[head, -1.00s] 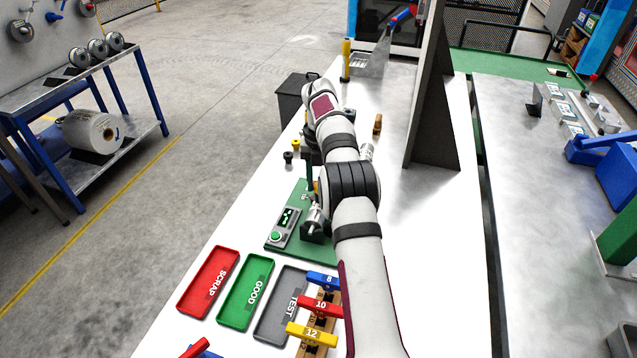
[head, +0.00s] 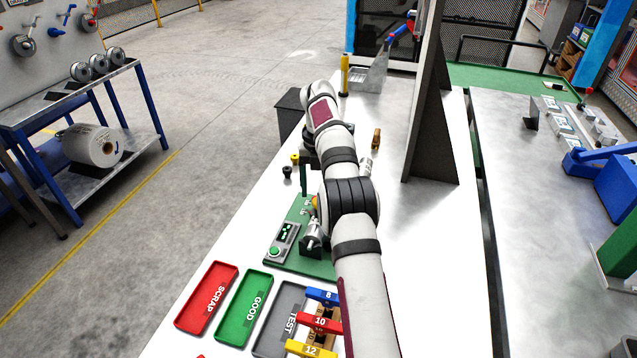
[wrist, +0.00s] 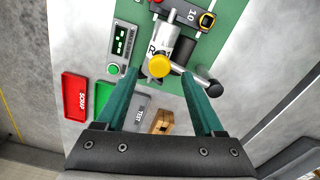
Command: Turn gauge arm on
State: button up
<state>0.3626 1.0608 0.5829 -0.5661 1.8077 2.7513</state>
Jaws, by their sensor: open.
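The gauge stands on a green plate (head: 300,262). In the wrist view it has a silver cylinder (wrist: 172,42), a yellow round knob (wrist: 159,65) and a metal arm with a black tip (wrist: 212,89). A grey box (wrist: 121,48) with a lit green display and a green button (wrist: 114,69) is to its left. I cannot tell for certain which part is the gauge arm. My gripper (wrist: 160,76) is open. Its teal fingers lie either side of the yellow knob in the picture, with no clear contact. In the head view my arm hides the gripper and part of the gauge.
Red SCRAP (head: 190,320), green GOOD (head: 228,330) and grey TEST (head: 268,342) trays lie in front of the plate. Coloured numbered handles (head: 318,322) stand to the right of them. A tall grey panel (head: 425,150) stands at right. The white bench between plate and panel is mostly clear.

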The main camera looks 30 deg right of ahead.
notch_tip(320, 180, up, 3)
jog(key=shift+r, duration=0.75)
jog(key=shift+a, duration=0.1)
jog(key=s+a+r+n, duration=0.5)
jog(key=s+a+n, duration=0.2)
jog(key=n, duration=0.3)
jog(key=s+a+r+n, duration=0.6)
jog(key=s+a+n, duration=0.2)
jog(key=n, duration=0.2)
jog(key=s+a+f+n, duration=0.2)
jog(key=s+n, duration=0.3)
jog(key=s, duration=0.3)
jog(key=s+a+f+n+y, duration=0.1)
jog(key=s+a+f+n, duration=0.2)
jog(key=s+n, duration=0.3)
jog(key=s+a+f+n, duration=0.3)
jog(key=s+f+n, duration=0.2)
jog(key=s, duration=0.5)
jog(key=shift+s+n+y, duration=0.2)
jog(key=shift+n+y, duration=0.2)
